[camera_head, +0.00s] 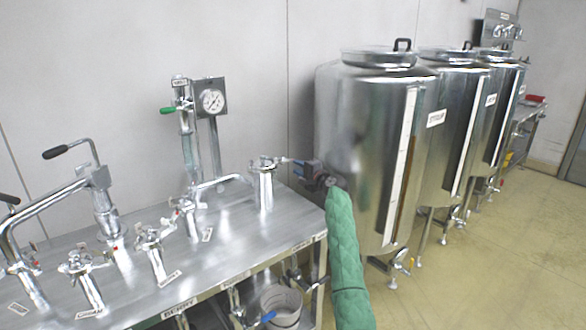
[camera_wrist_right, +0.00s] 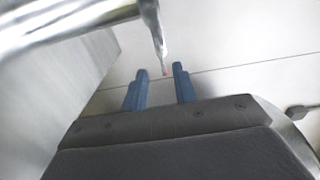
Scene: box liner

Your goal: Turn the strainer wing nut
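The strainer (camera_head: 264,188) appears to be the upright metal cylinder near the table's right end, with small fittings on its lid. A thin metal bar runs from its top toward my right gripper (camera_head: 297,164), which is right of the lid on my green-sleeved arm. In the right wrist view, the two blue fingers of the right gripper (camera_wrist_right: 161,74) stand apart with a clear gap. A metal rod with a reddish tip (camera_wrist_right: 163,62) points down toward this gap; contact cannot be told. The wing nut is too small to make out surely. My left gripper is not in view.
The steel table (camera_head: 228,229) holds several metal valves and a pressure gauge (camera_head: 213,101) on a post. A bucket (camera_head: 281,303) is under the table. Open floor (camera_head: 490,260) lies at right.

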